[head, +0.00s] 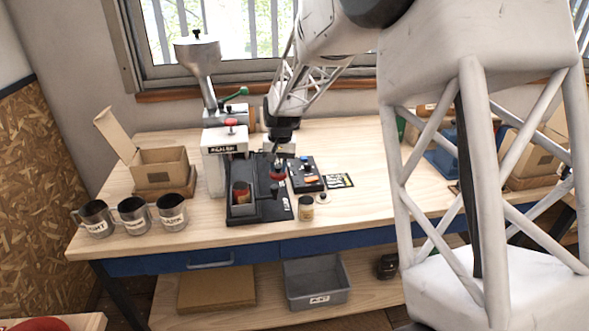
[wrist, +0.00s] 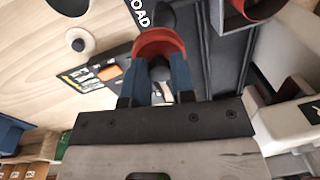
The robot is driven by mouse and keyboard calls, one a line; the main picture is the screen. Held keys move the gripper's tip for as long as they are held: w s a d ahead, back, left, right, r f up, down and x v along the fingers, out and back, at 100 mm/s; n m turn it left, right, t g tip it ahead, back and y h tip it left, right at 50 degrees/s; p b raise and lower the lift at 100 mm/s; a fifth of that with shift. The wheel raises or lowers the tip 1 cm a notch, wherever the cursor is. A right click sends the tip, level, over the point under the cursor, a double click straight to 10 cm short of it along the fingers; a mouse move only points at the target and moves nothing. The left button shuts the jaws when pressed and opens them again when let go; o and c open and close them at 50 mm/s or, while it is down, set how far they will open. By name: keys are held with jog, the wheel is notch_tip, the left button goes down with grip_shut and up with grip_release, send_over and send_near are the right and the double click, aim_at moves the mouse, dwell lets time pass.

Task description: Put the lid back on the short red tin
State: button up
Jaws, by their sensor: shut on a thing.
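My gripper (head: 279,158) is low over the right part of a black tray (head: 268,212). Its blue fingers (wrist: 158,88) are shut on a red lid (wrist: 160,42), which shows as a curved red rim around a dark middle. The lid also shows under the gripper in the head view (head: 278,175). The short red tin (head: 241,192) stands open in the tray's left part, left of my gripper. Its red wall shows at the upper right edge of the wrist view (wrist: 268,9), cut off. I cannot tell whether the lid touches the tray.
A black panel (head: 305,184) with an orange switch is right of the tray. A small jar (head: 306,209) and a pale round lid with dark knob (head: 323,198) stand in front of it. A white machine (head: 214,165) is behind left. Several steel mugs (head: 133,217) and a cardboard box (head: 160,168) are farther left.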

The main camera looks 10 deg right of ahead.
jog(key=s+a+r, duration=0.1)
jog(key=a+r, duration=0.3)
jog(key=a, duration=0.8)
jog(key=shift+s+f, duration=0.1)
jog(key=shift+f, duration=2.95)
jog(key=shift+f, duration=0.25)
dwell(0.8)
jog(key=o, duration=1.4)
jog(key=shift+o, duration=0.2)
jog(key=shift+r, duration=0.15)
notch_tip(320, 180, up, 7)
dwell(0.6)
